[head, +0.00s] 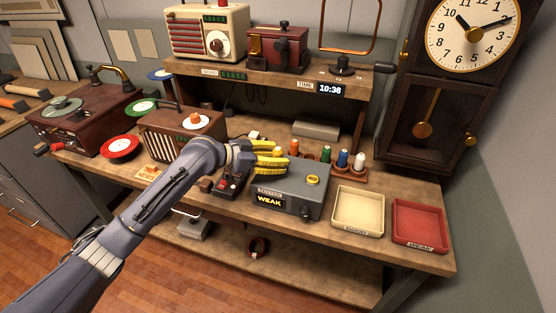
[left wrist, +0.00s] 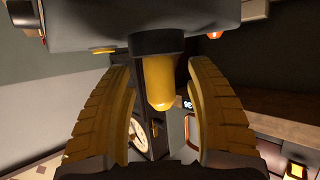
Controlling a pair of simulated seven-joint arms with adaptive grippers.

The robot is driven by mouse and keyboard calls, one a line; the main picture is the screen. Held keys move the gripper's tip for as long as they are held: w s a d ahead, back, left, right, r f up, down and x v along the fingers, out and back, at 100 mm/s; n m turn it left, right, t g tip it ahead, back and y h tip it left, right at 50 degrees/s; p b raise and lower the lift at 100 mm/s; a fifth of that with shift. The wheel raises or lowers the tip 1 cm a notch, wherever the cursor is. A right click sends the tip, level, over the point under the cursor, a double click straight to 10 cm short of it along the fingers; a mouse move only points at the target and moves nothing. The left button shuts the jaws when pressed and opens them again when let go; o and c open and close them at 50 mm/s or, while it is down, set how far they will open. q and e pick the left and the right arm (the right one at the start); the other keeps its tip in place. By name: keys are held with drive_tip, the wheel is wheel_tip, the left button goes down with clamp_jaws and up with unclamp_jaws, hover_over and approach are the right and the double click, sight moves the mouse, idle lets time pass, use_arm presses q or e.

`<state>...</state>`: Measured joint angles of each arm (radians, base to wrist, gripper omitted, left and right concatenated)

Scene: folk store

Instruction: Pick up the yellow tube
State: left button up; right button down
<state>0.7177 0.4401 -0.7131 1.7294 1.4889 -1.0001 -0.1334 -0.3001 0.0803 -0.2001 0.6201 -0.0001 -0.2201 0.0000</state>
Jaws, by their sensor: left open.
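The yellow tube (left wrist: 160,82) has a rounded tip and a dark collar at its base. It appears to stand on the grey tester (head: 290,197), whose display reads "WEAK". In the head view a small yellow tip (head: 278,151) shows at my left gripper's fingers, with the rest hidden. My left gripper (head: 272,154) is open, its yellow fingers reaching over the tester's rear left part. In the left wrist view the fingers (left wrist: 160,115) lie on either side of the tube, with a gap on both sides. My right gripper is not in view.
A cream tray (head: 358,230) labelled "GOOD" and a red tray (head: 420,246) labelled "WEAK" sit right of the tester, both empty. Orange, green, blue and white tubes (head: 342,158) stand behind it. A black device (head: 229,185) with red parts and a radio (head: 180,135) are on the left.

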use_arm(q)
drive_tip(key=shift+w+d+f, duration=0.1)
drive_tip(key=shift+w+d, duration=0.05)
drive_tip(key=shift+d, duration=0.1)
drive_tip(key=c, duration=0.9)
drive_tip(key=shift+c, duration=0.3)
